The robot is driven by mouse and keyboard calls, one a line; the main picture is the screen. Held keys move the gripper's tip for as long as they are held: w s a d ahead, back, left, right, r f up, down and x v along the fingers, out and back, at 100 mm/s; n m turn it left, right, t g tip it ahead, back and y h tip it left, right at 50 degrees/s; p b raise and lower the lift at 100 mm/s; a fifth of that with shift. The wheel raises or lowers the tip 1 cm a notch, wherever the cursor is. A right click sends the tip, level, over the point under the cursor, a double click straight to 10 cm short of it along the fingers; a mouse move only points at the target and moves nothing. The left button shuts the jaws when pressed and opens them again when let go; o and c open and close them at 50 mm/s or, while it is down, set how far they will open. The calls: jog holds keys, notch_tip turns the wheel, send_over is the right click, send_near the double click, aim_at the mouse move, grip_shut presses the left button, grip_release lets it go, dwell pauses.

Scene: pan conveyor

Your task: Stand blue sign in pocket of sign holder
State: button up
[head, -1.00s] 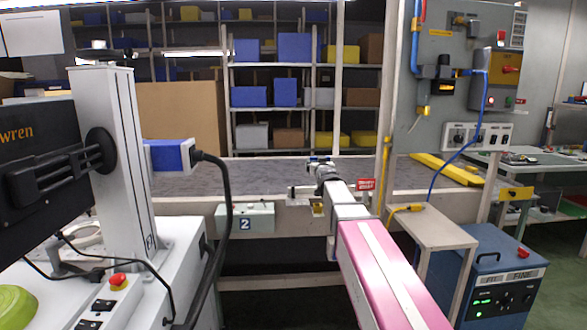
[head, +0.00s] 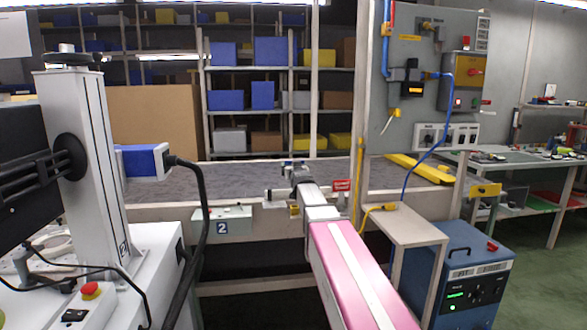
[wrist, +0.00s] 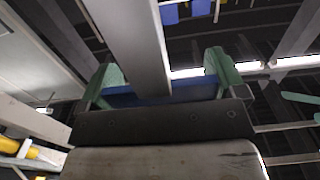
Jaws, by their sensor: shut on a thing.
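My gripper (wrist: 163,68) shows in the wrist view with two green fingers, one on each side of a dark blue flat piece, which I take to be the blue sign (wrist: 198,90). The fingers are shut on it. A grey bar crosses in front of the sign and hides part of it; I cannot tell whether they touch. In the head view, my gripper (head: 294,170) is small at the far end of my arm, near the conveyor edge, and the sign cannot be made out there. I cannot identify the sign holder or its pocket in either view.
A grey-topped conveyor (head: 235,172) runs across, with a small red sign (head: 342,186) at its edge. A white machine (head: 100,160) stands left. A wooden stand (head: 405,228) and a blue cabinet (head: 470,270) stand right. Green floor is open at far right.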

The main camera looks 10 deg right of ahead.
jog(key=shift+f, duration=2.5)
jog(key=shift+f, duration=2.25)
jog(key=o, duration=0.7)
jog(key=shift+s, duration=0.1)
jog(key=s, duration=1)
jog(key=shift+s, duration=0.3)
